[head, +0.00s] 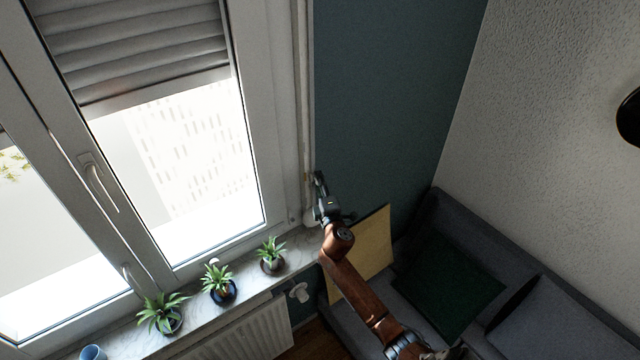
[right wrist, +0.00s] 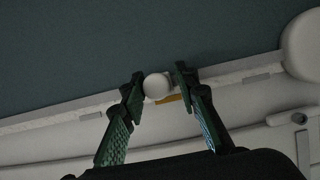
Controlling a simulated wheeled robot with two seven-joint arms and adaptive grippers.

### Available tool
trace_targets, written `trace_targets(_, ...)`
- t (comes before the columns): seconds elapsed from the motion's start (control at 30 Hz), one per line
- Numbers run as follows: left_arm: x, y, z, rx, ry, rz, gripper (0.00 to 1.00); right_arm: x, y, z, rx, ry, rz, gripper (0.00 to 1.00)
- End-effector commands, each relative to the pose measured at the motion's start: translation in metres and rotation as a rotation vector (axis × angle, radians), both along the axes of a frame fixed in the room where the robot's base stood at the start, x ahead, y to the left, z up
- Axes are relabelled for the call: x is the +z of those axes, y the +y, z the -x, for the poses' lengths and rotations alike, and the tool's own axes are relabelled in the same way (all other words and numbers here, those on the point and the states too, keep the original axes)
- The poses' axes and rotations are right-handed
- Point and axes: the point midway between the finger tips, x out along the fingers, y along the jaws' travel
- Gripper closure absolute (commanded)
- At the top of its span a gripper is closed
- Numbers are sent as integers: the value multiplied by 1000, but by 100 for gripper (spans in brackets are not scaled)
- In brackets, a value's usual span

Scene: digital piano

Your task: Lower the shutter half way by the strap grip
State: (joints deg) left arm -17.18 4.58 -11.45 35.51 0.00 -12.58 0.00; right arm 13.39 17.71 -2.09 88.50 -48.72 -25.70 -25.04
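The grey slatted shutter (head: 135,45) covers the upper part of the right window pane; bright glass shows below its bottom edge. A pale strap (head: 303,90) runs down the wall beside the window frame. My right gripper (head: 317,182) is at the strap's lower part. In the right wrist view a white round knob (right wrist: 157,86), seemingly the strap grip, sits between the two fingertips of my right gripper (right wrist: 160,82). The fingers are apart, with a narrow gap showing on the knob's right side; contact on the left is unclear. My left gripper is out of view.
Potted plants (head: 270,254) stand on the marble windowsill (head: 125,335), with a blue cup (head: 93,352) at its left end. A radiator (head: 245,335) is below. A dark sofa (head: 560,325) with cushions stands at the lower right. Window handles (head: 97,185) project from the frame.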

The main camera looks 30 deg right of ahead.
Motion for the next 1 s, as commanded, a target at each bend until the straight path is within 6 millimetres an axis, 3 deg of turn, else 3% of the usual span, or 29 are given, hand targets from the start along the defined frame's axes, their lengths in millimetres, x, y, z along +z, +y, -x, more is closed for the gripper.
trace_targets(0.17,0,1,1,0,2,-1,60,-2,3,10,1,2,-1,73)
trace_targets(0.7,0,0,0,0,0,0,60,-1,33,103,0,1,0,73)
trace_targets(1.0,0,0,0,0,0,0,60,0,37,115,0,0,0,73)
